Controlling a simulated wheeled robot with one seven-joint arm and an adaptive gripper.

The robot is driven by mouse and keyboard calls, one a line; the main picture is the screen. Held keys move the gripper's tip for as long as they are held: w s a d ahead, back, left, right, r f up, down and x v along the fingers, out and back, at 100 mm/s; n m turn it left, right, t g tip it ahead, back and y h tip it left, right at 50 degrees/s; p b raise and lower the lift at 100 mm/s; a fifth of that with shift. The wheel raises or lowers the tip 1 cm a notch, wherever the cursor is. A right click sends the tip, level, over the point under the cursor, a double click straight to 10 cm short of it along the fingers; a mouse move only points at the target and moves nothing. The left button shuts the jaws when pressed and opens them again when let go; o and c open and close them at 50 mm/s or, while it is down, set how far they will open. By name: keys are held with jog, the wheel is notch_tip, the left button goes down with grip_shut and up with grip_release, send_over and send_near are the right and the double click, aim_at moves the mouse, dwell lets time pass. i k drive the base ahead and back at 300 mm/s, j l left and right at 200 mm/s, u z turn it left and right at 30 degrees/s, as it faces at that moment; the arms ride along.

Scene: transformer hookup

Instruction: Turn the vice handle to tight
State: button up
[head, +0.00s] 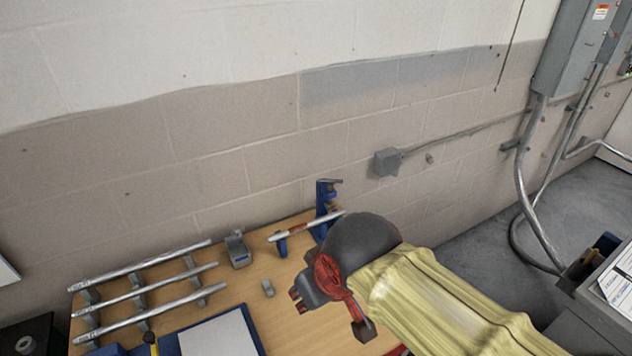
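A blue vice (325,197) stands at the back edge of the wooden bench, with a grey piece at its top. A silver tube (306,227) with a reddish band runs from a small blue support (282,247) to the vice. I cannot make out the vice handle clearly, nor whether it is tight. My arm, in a yellow sleeve, reaches in from the lower right and covers the bench right of the vice. My gripper (299,300) is at its dark end, with small red tips, in front of and below the vice in the picture. Its opening is not clear.
Several silver tubes (150,290) lie on a grey rack at the bench's left. A white sheet (220,335) lies in front. The block wall (220,180) rises close behind the vice.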

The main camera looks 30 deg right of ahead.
aim_at(330, 182)
jog(key=k+l+u, duration=0.1)
jog(key=l, duration=0.35)
jog(key=k+l+u, duration=0.1)
jog(key=k+l, duration=0.4)
jog(key=l, duration=0.3)
jog(key=l+u, duration=0.05)
